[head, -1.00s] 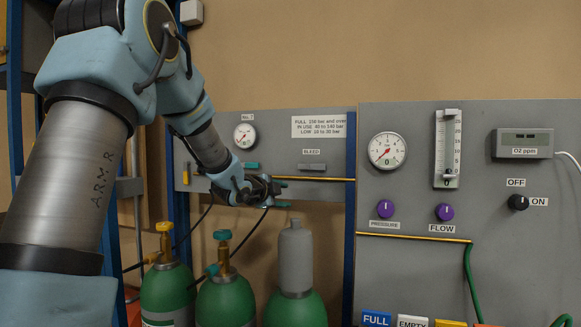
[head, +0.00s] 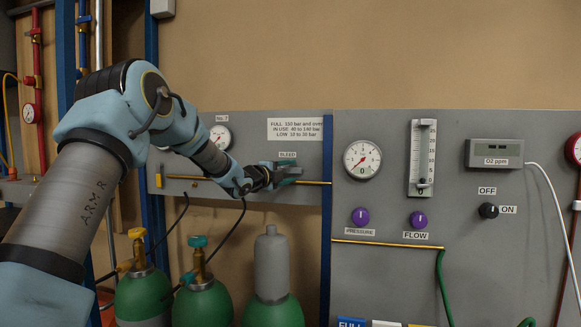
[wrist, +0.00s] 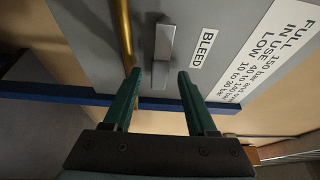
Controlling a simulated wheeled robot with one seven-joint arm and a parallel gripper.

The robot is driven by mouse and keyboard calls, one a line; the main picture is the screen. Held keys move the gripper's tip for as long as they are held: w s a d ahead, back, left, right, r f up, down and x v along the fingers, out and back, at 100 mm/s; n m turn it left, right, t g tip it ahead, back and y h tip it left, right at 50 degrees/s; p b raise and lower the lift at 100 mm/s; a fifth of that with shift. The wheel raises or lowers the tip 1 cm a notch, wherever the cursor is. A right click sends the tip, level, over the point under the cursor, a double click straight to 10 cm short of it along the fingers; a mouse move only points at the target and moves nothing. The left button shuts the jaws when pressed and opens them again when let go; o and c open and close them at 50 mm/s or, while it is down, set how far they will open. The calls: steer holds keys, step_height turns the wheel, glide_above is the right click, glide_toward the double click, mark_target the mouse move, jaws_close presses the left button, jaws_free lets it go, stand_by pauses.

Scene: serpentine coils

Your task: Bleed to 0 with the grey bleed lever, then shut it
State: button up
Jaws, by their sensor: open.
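The grey bleed lever (wrist: 163,55) shows in the wrist view on the grey panel (wrist: 90,40), beside the BLEED label (wrist: 203,48). It lies parallel to the brass pipe (wrist: 123,30). My gripper (wrist: 159,74) is open, with its two green fingers apart and their tips on either side of the lever's near end. I cannot tell whether either finger touches it. In the head view my gripper (head: 287,175) is just below the BLEED label (head: 287,154) and partly hides the lever. The round gauge (head: 216,138) is partly behind my arm; its reading is too small to tell.
Green cylinders (head: 204,303) stand below the panel, with a black hose near my wrist. A blue post (head: 327,200) separates this panel from the right one, which has purple knobs (head: 360,217), a gauge (head: 362,160) and a flow tube (head: 421,160).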

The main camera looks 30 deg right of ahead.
steer(key=shift+w+d, duration=0.2)
steer(key=shift+d, duration=0.3)
jaws_close()
stand_by(1.2)
